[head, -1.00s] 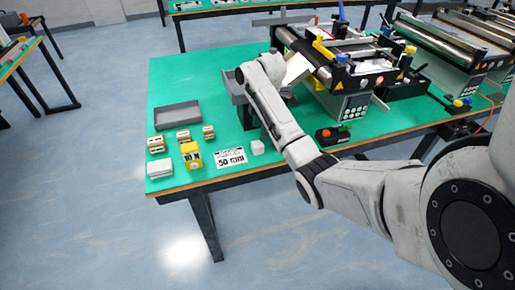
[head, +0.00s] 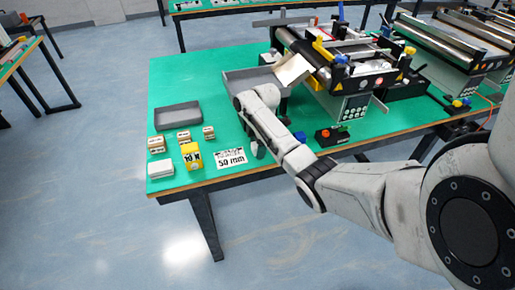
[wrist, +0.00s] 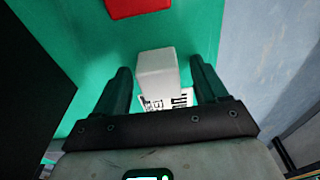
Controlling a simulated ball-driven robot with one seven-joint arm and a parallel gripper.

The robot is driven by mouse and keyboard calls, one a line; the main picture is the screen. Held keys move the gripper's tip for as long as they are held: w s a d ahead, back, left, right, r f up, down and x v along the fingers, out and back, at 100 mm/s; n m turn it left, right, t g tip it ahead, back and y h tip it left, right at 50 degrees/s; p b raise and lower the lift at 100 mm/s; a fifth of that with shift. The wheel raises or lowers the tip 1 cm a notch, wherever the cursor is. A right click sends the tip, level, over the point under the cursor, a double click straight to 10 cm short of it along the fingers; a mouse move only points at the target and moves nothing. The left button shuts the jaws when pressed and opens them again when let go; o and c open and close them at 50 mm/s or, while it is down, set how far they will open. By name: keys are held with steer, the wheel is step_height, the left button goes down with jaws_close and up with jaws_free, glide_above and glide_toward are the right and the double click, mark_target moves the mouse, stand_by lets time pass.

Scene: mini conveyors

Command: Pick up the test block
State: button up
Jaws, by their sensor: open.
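The test block, which I take to be the small white block (wrist: 156,68), stands on the green table top in the wrist view. My gripper (wrist: 160,72) is open, with one dark finger on each side of the block and a gap showing on both sides. The block's lower end overlaps the printed card in that picture. In the head view my gripper (head: 257,151) is low over the table near the front edge, just right of the 50 mm card (head: 230,156). It hides the block there.
The green table (head: 217,80) carries an empty grey tray (head: 178,114), small wooden blocks (head: 184,136), a yellow 10 N box (head: 191,155) and a white stack (head: 160,168). A black control box (head: 332,136) and a conveyor (head: 350,75) stand right. A red object (wrist: 140,8) shows in the wrist view.

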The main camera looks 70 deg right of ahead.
steer(key=shift+c, duration=0.4)
steer(key=c, duration=1)
steer(key=shift+r, duration=0.1)
